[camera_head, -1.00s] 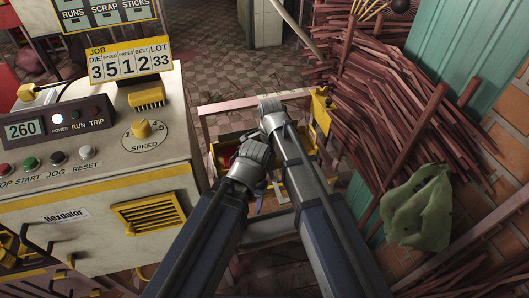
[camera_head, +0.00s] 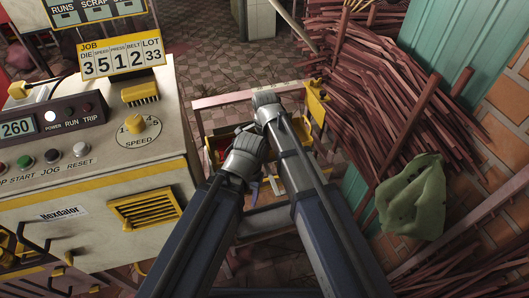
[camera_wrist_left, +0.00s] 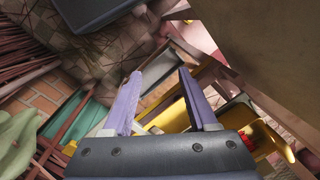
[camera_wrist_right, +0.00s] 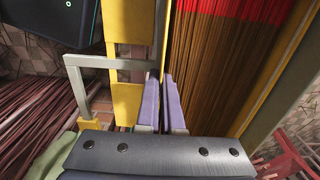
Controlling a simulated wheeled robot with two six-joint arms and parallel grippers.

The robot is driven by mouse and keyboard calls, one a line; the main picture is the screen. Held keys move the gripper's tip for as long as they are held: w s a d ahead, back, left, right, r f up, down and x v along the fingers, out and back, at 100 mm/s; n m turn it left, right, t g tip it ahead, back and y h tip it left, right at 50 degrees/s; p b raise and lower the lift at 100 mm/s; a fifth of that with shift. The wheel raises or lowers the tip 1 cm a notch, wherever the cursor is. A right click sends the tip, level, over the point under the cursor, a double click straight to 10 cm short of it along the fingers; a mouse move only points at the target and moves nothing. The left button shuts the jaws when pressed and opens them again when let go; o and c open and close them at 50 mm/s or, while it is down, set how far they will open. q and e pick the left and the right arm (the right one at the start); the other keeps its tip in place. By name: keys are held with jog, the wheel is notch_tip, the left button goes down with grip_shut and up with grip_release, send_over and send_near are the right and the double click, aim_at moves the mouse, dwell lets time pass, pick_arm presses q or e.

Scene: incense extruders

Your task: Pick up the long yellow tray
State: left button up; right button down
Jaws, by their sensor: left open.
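The long yellow tray shows in the right wrist view, with a yellow edge (camera_wrist_right: 162,35) beside a packed row of brown sticks (camera_wrist_right: 215,75) with red ends. My right gripper (camera_wrist_right: 164,80) has its lilac fingers close together, with this thin edge running into the gap between them. My left gripper (camera_wrist_left: 158,82) is open, its fingers wide apart. In the left wrist view a yellow tray-like piece (camera_wrist_left: 235,118) with something red lies right of and beyond its fingers. In the head view both hands cover most of the tray, and the fingertips are largely hidden.
A frame with a yellow bracket (camera_head: 316,102) surrounds the hands. A heap of reddish sticks (camera_head: 390,110) and a green sack (camera_head: 412,198) lie to the right.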

pick_arm(q)
notch_tip(320, 180, up, 18)
jog(key=p, duration=1.7)
jog(key=shift+f, duration=0.15)
